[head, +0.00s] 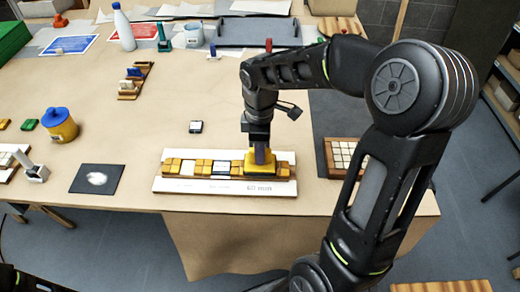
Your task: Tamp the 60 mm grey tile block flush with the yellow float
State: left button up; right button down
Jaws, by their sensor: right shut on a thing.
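My right gripper (260,146) is shut on the handle of the yellow float (257,168). The float is upright, low over the right part of a block row in a white panel (180,186); I cannot tell whether it touches the blocks. The row holds yellow blocks (172,166) and pale tile blocks. One pale tile block with a dark edge (222,168) sits left of the float. I cannot tell which is the 60 mm grey one or how flush it is; the float hides blocks beneath it.
A small dark-edged block (196,127) lies behind the panel. A wooden tray of white tiles (342,154) is at the right, partly behind my arm. A black mat (97,179) and a yellow pot with blue lid (60,126) are at left. The table's front edge is near the panel.

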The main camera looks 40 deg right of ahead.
jog(key=shift+f, duration=0.4)
jog(key=shift+s+a+f+b, duration=0.1)
jog(key=shift+s+f+b, duration=0.15)
jog(key=shift+b, duration=0.1)
dwell(1.8)
jog(key=shift+w+r+p, duration=0.2)
jog(key=shift+r+p, duration=0.5)
jog(key=shift+r, duration=0.1)
notch_tip(320, 180, up, 3)
jog(key=shift+r+p, duration=0.15)
jog(key=shift+p, duration=1.1)
jog(key=shift+r, duration=1.25)
jog(key=shift+f, duration=0.15)
